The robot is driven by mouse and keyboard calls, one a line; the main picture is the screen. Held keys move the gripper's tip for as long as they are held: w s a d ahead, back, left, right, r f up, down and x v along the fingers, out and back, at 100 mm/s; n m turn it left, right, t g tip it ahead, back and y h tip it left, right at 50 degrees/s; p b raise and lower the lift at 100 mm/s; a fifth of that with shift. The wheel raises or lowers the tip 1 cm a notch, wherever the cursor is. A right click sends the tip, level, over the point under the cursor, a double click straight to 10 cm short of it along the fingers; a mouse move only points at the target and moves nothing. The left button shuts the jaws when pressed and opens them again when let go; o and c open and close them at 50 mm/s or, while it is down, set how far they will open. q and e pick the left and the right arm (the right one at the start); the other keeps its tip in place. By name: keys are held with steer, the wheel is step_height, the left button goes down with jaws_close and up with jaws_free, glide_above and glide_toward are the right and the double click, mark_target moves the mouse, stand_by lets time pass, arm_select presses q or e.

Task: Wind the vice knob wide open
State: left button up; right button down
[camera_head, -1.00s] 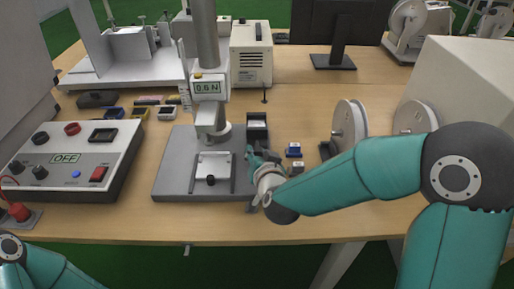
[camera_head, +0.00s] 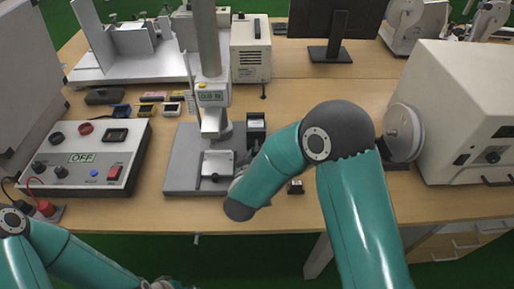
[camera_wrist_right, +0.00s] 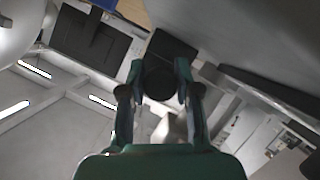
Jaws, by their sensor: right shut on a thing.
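In the right wrist view, my right gripper (camera_wrist_right: 158,76) has its two fingers closed on the sides of a round black knob (camera_wrist_right: 158,84). A black block (camera_wrist_right: 173,48), which looks like the vice body, stands straight behind the knob. In the head view, a dark block (camera_head: 256,122), likely the same vice, stands beside the test stand's column. My right forearm and wrist cover its near side, so the knob and fingertips are hidden there. My left arm shows at the lower left; its gripper fingers are outside the frame.
The force stand's grey base plate (camera_head: 184,160) carries a white fixture (camera_head: 217,162) with a small black knob. A control box (camera_head: 88,158) reading OFF stands left. A spool (camera_head: 403,132) and a large beige machine (camera_head: 452,120) stand right. The front table strip is mostly clear.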

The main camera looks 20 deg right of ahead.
steer(key=shift+a+n+h+p, duration=0.1)
steer(key=shift+n+h+p, duration=0.55)
steer(key=shift+n, duration=0.35)
steer(key=shift+n+h, duration=0.75)
steer(key=shift+n, duration=0.45)
steer(key=shift+f, duration=0.1)
steer(key=c, duration=0.8)
jaws_free()
steer(key=shift+v, duration=3.7)
steer(key=shift+p, duration=0.3)
